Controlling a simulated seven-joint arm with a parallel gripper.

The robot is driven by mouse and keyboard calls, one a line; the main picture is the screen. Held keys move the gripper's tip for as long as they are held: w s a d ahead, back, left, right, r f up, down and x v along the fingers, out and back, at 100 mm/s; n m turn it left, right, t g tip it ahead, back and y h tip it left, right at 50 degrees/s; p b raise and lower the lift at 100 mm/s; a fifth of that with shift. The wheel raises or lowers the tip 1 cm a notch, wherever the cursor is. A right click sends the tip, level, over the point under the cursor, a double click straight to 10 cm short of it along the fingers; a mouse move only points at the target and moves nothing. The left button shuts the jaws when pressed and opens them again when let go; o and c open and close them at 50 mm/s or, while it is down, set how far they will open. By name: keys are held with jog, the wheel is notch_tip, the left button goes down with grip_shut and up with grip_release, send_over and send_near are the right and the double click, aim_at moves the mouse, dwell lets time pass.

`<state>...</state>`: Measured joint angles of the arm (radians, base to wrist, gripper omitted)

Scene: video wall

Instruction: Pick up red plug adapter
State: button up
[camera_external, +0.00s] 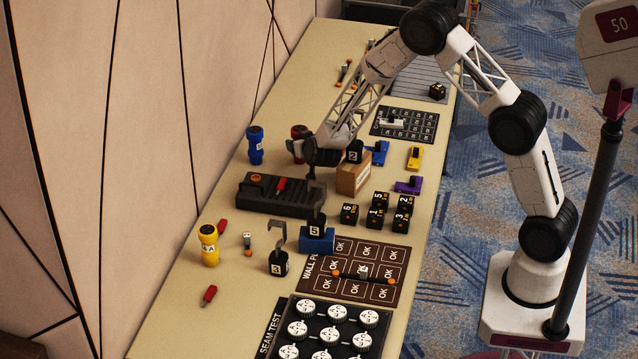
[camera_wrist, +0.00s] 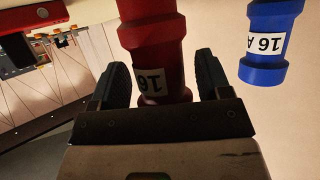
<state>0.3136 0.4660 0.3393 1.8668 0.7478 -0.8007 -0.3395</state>
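The red plug adapter (camera_wrist: 152,40) fills the space between my gripper's (camera_wrist: 160,68) two fingers in the wrist view. It is a ribbed red cylinder with a white label marked "16". The fingers stand on either side of it; a narrow gap shows at the right finger, so my gripper looks open around it. In the external view the red adapter (camera_external: 299,133) is at the left of the wrist, upright on the tan table, partly hidden behind my gripper (camera_external: 310,150).
A blue adapter (camera_external: 255,145), also in the wrist view (camera_wrist: 266,42), stands left of the red one. A black case (camera_external: 265,200) and a cardboard box (camera_external: 353,177) are close by. A yellow adapter (camera_external: 208,245) stands nearer the front. Black numbered blocks (camera_external: 376,215) are to the right.

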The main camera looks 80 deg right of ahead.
jog(key=c, duration=1)
jog(key=shift+r, duration=0.15)
jog(key=shift+r, duration=4.9)
